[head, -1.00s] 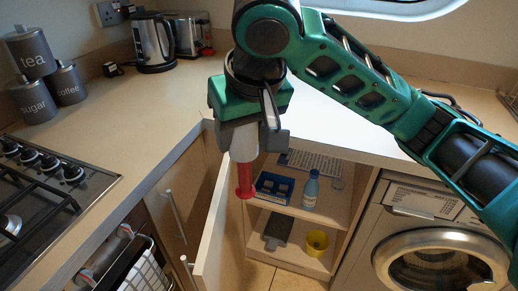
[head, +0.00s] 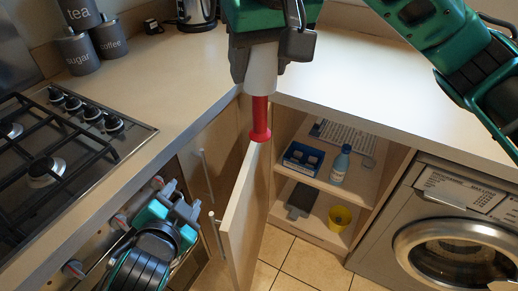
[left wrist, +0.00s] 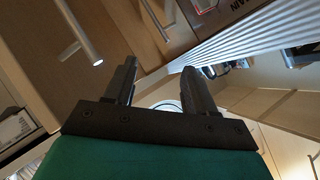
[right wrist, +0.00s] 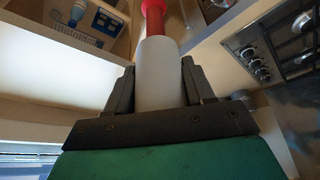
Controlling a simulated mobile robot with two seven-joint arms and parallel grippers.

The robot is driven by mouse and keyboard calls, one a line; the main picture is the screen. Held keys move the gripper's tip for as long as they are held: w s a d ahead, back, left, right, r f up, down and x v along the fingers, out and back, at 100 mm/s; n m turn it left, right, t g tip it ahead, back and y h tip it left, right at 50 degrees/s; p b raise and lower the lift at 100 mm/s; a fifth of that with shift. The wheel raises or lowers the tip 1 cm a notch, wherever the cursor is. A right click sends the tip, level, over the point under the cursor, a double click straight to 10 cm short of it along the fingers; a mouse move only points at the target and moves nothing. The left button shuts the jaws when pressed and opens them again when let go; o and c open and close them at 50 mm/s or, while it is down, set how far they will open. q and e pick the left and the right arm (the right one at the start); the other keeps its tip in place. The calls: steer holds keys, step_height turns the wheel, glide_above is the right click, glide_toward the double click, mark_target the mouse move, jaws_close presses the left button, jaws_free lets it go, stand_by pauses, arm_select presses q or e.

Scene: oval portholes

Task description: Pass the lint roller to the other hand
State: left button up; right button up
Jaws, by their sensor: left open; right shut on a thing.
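The lint roller has a white roll (head: 262,72) and a red handle (head: 260,118). My right gripper (head: 268,50) is shut on the white roll, and the handle points down over the open cupboard door. In the right wrist view the white roll (right wrist: 160,75) sits between the two fingers, with the red handle beyond it. My left gripper (head: 178,198) is low at the left, in front of the oven, apart from the roller. In the left wrist view its fingers (left wrist: 158,85) are open with nothing between them.
The cupboard door (head: 243,205) stands open below the roller. The open cupboard holds a blue tray (head: 303,158), a blue bottle (head: 340,163) and a yellow cup (head: 340,217). A hob (head: 60,150) is at left, a washing machine (head: 450,235) at right. The worktop (head: 350,85) is largely clear.

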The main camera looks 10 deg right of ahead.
arm_select(q)
steer(key=d+r+m+t, duration=0.2)
steer(key=d+r+m, duration=0.6)
steer(key=r+m, duration=0.25)
steer(key=m+t+h, duration=0.2)
steer(key=m+t, duration=0.1)
steer(key=m, duration=1.4)
glide_toward(263, 113)
steer(key=w, duration=0.1)
steer(key=x, duration=1.2)
steer(key=shift+d, duration=0.1)
jaws_close()
arm_select(e)
steer(key=o, duration=1.5)
steer(key=shift+c, duration=0.2)
